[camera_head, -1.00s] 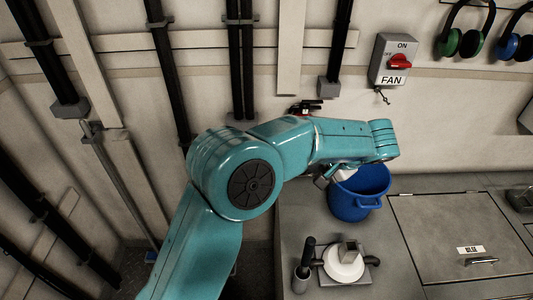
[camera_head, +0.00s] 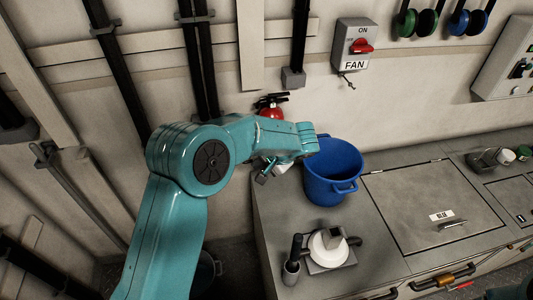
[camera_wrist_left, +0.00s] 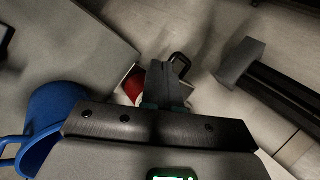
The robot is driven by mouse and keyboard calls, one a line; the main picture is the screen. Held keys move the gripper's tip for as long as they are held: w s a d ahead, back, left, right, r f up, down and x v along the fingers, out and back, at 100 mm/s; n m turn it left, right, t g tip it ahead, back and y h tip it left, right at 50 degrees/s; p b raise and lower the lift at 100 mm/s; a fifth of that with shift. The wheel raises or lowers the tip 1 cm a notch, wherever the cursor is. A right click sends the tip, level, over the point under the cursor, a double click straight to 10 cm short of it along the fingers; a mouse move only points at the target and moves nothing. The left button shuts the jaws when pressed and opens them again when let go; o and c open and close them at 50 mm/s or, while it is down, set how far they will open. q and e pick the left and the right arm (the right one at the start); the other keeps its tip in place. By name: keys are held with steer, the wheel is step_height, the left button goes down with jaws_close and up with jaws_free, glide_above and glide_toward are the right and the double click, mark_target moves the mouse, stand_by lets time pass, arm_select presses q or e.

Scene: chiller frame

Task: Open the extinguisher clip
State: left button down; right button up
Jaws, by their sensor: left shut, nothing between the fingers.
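The red extinguisher (camera_head: 270,112) stands against the wall, its black handle on top. My teal left arm hides most of its body. In the left wrist view part of the red extinguisher (camera_wrist_left: 133,86) shows just beyond my fingers, beside a dark loop that looks like its handle. I cannot make out the clip in either view. My left gripper (camera_head: 264,178) is below the forearm, in front of and below the extinguisher's top. In the left wrist view its fingers (camera_wrist_left: 165,80) are shut and empty, close to the extinguisher; I cannot tell whether they touch it.
A blue bucket (camera_head: 332,172) stands on the grey counter (camera_head: 375,250), right of my left gripper. A white round fitting (camera_head: 327,248) is on the counter in front. The fan switch (camera_head: 354,45) and dark vertical pipes (camera_head: 203,60) are on the wall.

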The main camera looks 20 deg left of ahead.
mark_target(245, 162)
arm_select(q)
steer(key=a, duration=0.1)
steer(key=p, duration=0.1)
steer(key=a, duration=0.1)
steer(key=shift+w+a+f, duration=0.3)
steer(key=shift+a, duration=0.05)
steer(key=shift+w+a+f, duration=0.15)
steer(key=shift+a+f, duration=0.1)
steer(key=shift+a, duration=0.25)
steer(key=shift+d+r, duration=0.1)
steer(key=shift+d, duration=0.1)
steer(key=shift+a, duration=0.15)
steer(key=a+m+b, duration=0.1)
steer(key=b, duration=0.1)
steer(key=a+t+b, duration=0.1)
steer(key=a+b, duration=0.1)
steer(key=s+a+m+b, duration=0.1)
steer(key=b, duration=0.1)
steer(key=shift+a+m+t+h, duration=0.3)
